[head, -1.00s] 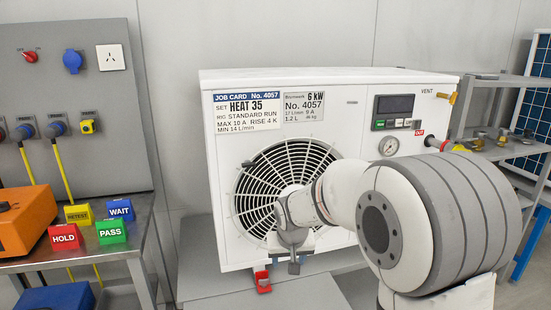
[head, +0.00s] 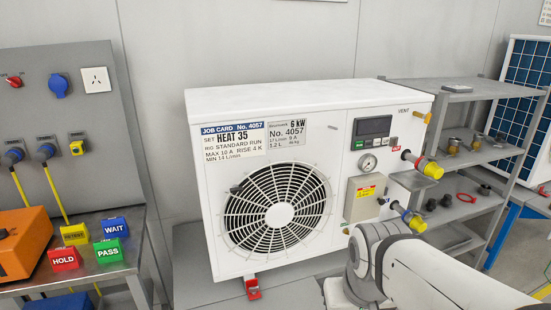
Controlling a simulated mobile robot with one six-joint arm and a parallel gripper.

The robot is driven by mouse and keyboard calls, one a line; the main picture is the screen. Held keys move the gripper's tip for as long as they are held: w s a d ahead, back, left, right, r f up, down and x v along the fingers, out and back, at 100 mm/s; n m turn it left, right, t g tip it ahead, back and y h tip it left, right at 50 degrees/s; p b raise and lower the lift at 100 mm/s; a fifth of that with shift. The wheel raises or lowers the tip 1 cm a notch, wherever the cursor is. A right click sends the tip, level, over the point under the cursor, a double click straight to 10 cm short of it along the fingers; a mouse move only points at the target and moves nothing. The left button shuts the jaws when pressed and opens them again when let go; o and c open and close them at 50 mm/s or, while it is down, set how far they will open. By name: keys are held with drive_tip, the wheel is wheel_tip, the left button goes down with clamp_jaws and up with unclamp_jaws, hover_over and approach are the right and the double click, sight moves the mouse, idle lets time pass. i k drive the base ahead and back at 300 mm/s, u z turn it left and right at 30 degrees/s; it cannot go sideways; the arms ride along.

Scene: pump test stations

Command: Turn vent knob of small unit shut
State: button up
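The small unit (head: 265,105) is a white box with a round fan grille and a job card reading No. 4057. It stands on a grey bench. A small brass-coloured vent fitting (head: 427,118) sticks out at the upper right edge of its front, beside the word VENT. It is too small to tell whether its knob is open or shut. My arm crosses the lower right of the head view, in front of the unit's lower right corner. My gripper does not show, and nothing of mine touches the vent fitting.
Two yellow-collared hose fittings (head: 430,168) (head: 413,220) project from the unit's right side, below the vent. A grey shelf rack (head: 470,96) with brass and dark fittings stands close on the right. HOLD (head: 64,258) and PASS (head: 109,251) blocks sit on the left table.

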sight(426, 118)
drive_tip(key=u, duration=0.05)
drive_tip(key=k, duration=0.55)
drive_tip(key=z, duration=0.6)
drive_tip(key=i, duration=0.75)
drive_tip(key=z, duration=0.5)
drive_tip(key=i, duration=0.8)
drive_tip(key=u, duration=0.4)
